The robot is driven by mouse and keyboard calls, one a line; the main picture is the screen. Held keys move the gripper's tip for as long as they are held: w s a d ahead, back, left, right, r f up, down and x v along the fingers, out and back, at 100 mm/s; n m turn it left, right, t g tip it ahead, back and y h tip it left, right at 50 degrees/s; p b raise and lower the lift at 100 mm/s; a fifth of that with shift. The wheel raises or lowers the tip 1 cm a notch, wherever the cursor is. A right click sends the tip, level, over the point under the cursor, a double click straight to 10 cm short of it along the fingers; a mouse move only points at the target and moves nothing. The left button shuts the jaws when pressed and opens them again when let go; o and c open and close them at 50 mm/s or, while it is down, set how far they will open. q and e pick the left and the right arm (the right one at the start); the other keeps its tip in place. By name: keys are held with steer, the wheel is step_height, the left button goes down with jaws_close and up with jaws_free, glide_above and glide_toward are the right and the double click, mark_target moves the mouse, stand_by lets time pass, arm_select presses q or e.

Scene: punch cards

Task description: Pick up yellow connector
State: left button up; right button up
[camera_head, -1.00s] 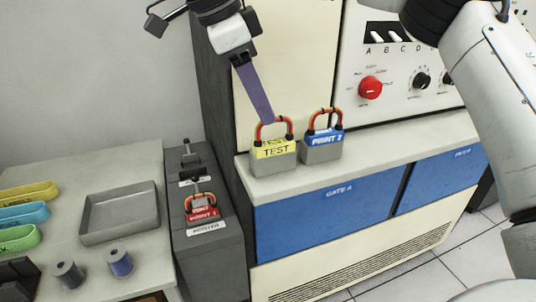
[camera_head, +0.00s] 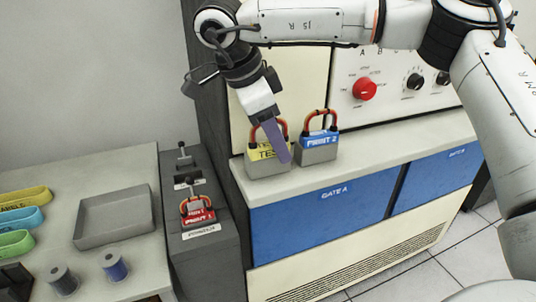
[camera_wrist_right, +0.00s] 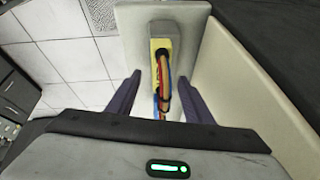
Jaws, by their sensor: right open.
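The yellow connector (camera_head: 262,167) is a grey block with a yellow top labelled TEST and an orange-red looped cable. It stands upright on the ledge of the cabinet in the head view. In the right wrist view the gripper (camera_wrist_right: 163,80) has one finger either side of the cables. My left gripper is not in view.
A blue-labelled connector (camera_head: 318,148) stands close on the right. A red one (camera_head: 197,215) sits on the dark box at lower left. The side table holds a grey tray (camera_head: 80,236), two spools and coloured straps. A control panel rises behind the ledge (camera_head: 380,168).

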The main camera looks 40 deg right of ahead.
jaws_close()
steer(key=shift+r, duration=0.1)
